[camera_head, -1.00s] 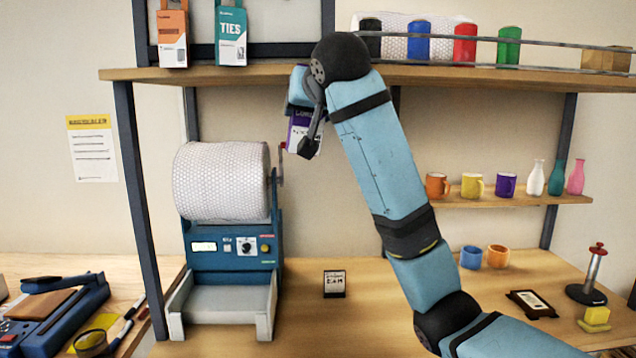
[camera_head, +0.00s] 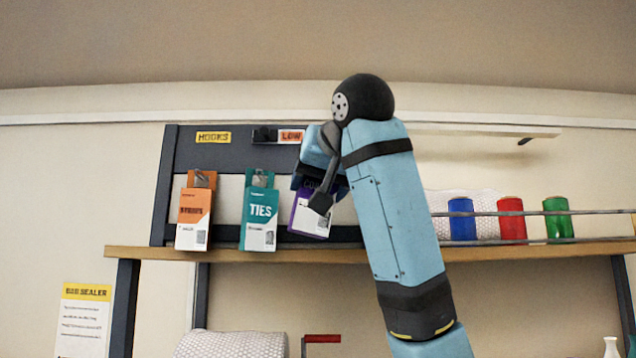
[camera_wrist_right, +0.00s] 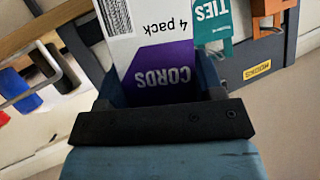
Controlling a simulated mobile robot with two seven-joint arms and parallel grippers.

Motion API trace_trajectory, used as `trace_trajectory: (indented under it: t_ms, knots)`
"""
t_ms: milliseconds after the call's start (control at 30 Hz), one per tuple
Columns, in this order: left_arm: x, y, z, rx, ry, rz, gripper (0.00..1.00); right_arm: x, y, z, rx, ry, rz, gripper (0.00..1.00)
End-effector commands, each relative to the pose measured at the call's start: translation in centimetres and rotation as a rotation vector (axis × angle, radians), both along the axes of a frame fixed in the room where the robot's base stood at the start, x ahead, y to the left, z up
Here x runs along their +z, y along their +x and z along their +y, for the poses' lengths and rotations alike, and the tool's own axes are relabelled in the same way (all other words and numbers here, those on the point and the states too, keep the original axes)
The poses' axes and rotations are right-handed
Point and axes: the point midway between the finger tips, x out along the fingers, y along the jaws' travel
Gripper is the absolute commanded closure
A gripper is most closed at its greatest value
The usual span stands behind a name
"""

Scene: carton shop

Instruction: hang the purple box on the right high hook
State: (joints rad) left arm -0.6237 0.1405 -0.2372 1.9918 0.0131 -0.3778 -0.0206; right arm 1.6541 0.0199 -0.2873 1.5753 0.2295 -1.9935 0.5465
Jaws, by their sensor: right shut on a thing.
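The purple box (camera_head: 307,217), purple and white, is held by my right gripper (camera_head: 322,196) in front of the hook panel. In the right wrist view the box (camera_wrist_right: 160,75) reads "CORDS" and "4 pack" and sits between the jaws of the right gripper (camera_wrist_right: 165,105). The dark hook panel (camera_head: 230,152) carries a yellow "HOOKS" label and an orange "LOW" label. My right gripper and arm hide its right part, and I cannot make out the right high hook. My left gripper is not in view.
An orange box (camera_head: 192,222) and a teal "TIES" box (camera_head: 259,225) hang to the left of the purple one. The wooden shelf (camera_head: 500,242) runs below. Blue, red and green spools (camera_head: 511,222) stand to the right behind a rail.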

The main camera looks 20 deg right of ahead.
Motion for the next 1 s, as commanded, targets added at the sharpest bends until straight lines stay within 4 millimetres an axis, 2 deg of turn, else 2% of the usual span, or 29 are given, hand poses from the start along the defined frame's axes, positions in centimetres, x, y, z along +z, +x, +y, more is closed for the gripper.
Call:
trace_trajectory:
  t_ms: [367,1000]
  knots:
    - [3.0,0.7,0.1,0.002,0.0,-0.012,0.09,0.1,1.4,-0.5,-0.003,0.003,0.004,0.65]
    - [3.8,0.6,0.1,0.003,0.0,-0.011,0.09,-0.5,5.1,-1.6,-0.003,0.001,0.003,0.65]
